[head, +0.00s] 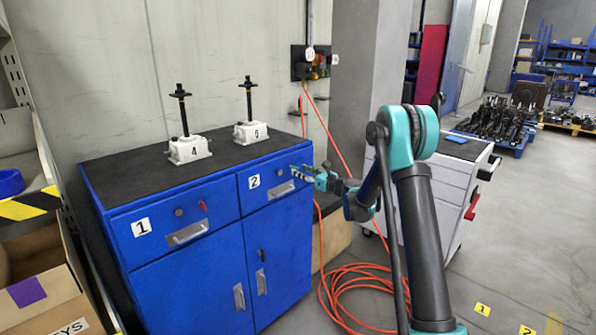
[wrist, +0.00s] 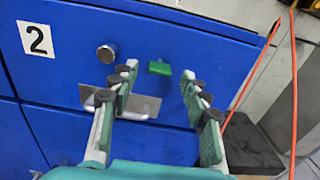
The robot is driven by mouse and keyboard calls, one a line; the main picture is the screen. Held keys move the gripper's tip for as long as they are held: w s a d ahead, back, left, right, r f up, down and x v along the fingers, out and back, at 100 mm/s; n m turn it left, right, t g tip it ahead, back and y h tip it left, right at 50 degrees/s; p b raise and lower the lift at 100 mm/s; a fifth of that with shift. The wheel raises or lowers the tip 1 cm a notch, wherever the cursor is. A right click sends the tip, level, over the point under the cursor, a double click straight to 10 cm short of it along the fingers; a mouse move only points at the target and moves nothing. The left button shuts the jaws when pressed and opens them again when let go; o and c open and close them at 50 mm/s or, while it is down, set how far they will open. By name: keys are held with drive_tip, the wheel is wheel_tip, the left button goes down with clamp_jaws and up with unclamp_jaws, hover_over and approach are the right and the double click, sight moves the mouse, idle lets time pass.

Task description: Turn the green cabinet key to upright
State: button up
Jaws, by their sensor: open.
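The blue cabinet (head: 190,245) has two drawers on top, labelled 1 and 2. The green key (wrist: 159,67) sits on the face of drawer 2 in the wrist view, to the right of a round silver lock or knob (wrist: 107,53). Its bow looks wider than tall and lies roughly sideways, slightly tilted. My gripper (wrist: 160,73) is open, with one finger on each side of the key in the picture and no visible contact. In the head view my gripper (head: 300,174) is at the right end of drawer 2, where I cannot make out the key.
Drawer 2 has a silver handle (wrist: 130,105), partly behind my left finger. A red key (head: 203,205) is on drawer 1. Two screw jacks (head: 187,148) (head: 250,132) stand on the cabinet top. An orange hose (head: 350,290) runs down beside the cabinet. A grey tool cart (head: 425,195) stands right.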

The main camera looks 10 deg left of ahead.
sight(295, 168)
drive_tip(key=shift+x, duration=1.4)
drive_tip(key=shift+c, duration=0.3)
clamp_jaws()
